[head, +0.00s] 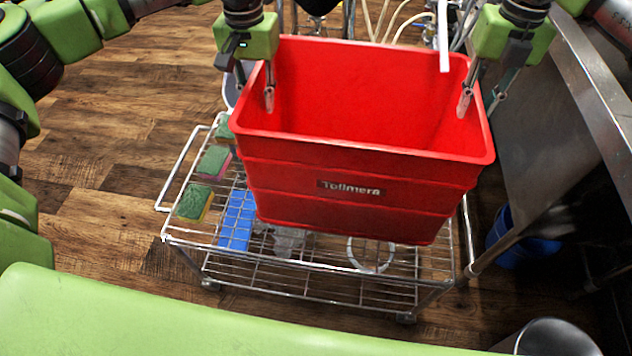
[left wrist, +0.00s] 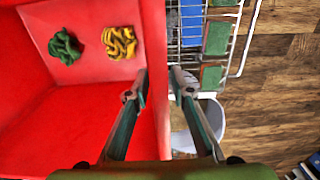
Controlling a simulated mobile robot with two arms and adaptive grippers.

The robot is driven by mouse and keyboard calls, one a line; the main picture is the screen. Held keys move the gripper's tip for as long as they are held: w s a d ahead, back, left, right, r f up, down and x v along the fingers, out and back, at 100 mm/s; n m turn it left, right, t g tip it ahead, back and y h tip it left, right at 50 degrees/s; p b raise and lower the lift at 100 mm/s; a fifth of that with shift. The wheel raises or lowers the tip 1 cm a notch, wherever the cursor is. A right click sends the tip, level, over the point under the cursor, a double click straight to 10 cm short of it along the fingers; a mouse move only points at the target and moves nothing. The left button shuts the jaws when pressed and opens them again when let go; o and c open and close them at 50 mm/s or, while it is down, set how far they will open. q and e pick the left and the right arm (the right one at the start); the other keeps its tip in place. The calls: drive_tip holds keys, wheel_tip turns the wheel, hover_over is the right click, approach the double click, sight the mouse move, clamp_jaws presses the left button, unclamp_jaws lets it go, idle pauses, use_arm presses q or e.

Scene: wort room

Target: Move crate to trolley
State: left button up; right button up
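The red crate (head: 360,178) hangs level between my grippers over the wire trolley (head: 180,166). Its near wall carries a "Tollmera" label. My left gripper (head: 254,92) is shut on the crate's left wall, one finger inside and one outside. The left wrist view shows the fingers (left wrist: 160,90) on both sides of that wall. My right gripper (head: 480,98) grips the right wall the same way. Inside the crate lie a green bundle (left wrist: 64,46) and a yellow bundle (left wrist: 120,43). The crate hides much of the trolley, and any gap beneath it is hard to judge.
Green-topped sponges (head: 213,160) and a blue item (head: 238,218) lie along the trolley's left side. A metal counter (head: 590,75) stands close on the right, with a blue bucket (head: 522,245) below. Wooden floor (head: 110,150) is open on the left.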

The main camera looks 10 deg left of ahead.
use_arm(q)
drive_tip(key=shift+r, duration=0.1)
drive_tip(key=shift+w+r, duration=0.1)
drive_tip(key=shift+r, duration=0.3)
wheel_tip(320, 180, up, 11)
drive_tip(key=shift+f, duration=0.1)
use_arm(e)
drive_tip(key=shift+r, duration=0.25)
wheel_tip(320, 180, up, 11)
drive_tip(key=shift+r, duration=0.2)
